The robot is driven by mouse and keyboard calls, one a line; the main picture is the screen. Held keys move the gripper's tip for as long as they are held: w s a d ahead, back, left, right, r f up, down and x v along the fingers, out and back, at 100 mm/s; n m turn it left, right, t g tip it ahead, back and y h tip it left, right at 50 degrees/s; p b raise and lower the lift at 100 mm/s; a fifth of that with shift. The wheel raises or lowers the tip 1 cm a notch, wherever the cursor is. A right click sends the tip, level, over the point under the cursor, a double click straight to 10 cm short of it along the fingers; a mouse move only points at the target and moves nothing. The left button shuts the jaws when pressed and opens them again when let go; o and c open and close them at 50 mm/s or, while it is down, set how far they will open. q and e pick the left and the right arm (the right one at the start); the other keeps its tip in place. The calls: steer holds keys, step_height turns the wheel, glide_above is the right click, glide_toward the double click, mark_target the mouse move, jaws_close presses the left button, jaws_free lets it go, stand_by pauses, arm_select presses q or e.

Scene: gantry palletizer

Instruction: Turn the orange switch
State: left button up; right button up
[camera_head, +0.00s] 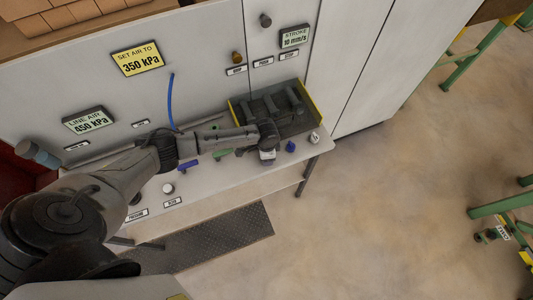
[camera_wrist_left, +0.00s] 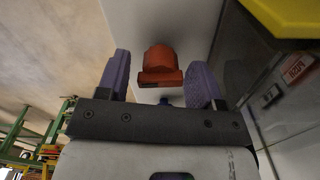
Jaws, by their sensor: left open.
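The orange switch (camera_wrist_left: 160,58) is a chunky red-orange knob on a pale surface in the left wrist view. It appears between the two fingers of my left gripper (camera_wrist_left: 160,78), with a gap on each side. The fingers are open and hold nothing; I cannot tell how far their tips are from the switch in depth. In the head view my left gripper (camera_head: 268,154) is over the front right part of the light table (camera_head: 240,180), and I cannot make out the switch there. My right gripper is out of view.
A blue knob (camera_head: 290,147) and a white knob (camera_head: 314,138) are right of the gripper; a green handle (camera_head: 222,155) is to its left. A yellow-edged dark tray (camera_head: 318,108) stands just behind. Signs and a brown knob (camera_head: 237,57) are on the panel.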

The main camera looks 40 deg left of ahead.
arm_select(q)
steer(key=shift+r, duration=0.1)
step_height(320, 180, up, 14)
stand_by(0.5)
steer(key=shift+f, duration=0.2)
stand_by(0.3)
